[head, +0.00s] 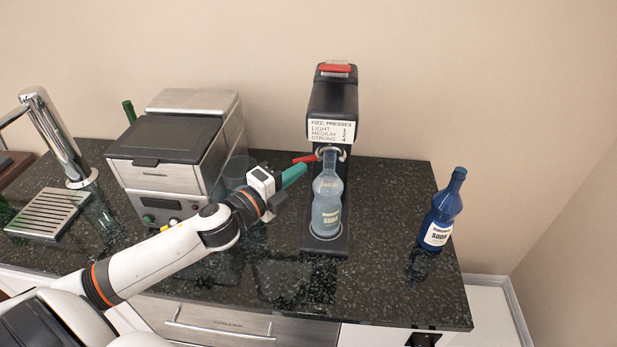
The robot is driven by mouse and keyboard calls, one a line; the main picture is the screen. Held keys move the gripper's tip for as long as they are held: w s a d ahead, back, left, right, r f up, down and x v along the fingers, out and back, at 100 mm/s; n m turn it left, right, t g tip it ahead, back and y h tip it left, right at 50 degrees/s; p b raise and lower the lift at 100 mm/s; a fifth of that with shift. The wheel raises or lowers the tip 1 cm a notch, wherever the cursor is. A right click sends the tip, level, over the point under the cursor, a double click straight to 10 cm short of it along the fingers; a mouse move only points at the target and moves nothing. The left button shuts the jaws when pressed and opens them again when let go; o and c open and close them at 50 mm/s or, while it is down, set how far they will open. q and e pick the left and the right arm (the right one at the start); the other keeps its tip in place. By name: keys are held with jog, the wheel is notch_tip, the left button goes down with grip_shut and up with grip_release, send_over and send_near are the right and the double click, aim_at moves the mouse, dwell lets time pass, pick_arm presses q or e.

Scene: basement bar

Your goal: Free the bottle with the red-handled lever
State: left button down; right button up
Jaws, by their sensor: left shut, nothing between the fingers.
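The soda maker (332,105) is a black upright machine with a red top button and a label listing fizz presses. A clear bottle labelled soda (327,203) stands upright in it, its neck at the metal ring. The red-handled lever (304,159) sticks out to the left of the bottle's neck. My left gripper (292,175), with green fingers, is shut and empty just below and left of the lever. Whether it touches the lever I cannot tell. My right gripper is not in view.
A blue soda bottle (441,212) stands on the dark counter (390,275) at the right. A grey boxy machine (180,150) and a clear glass (236,172) are at the left, with a chrome tap (57,135) and drip tray (48,213) beyond. The counter between the two bottles is clear.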

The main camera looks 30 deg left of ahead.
pick_arm(q)
jog(key=shift+w+a+r, duration=0.15)
jog(key=shift+w+a, duration=0.15)
jog(key=shift+a, duration=0.4)
jog(key=shift+a+r, duration=0.1)
dwell(0.4)
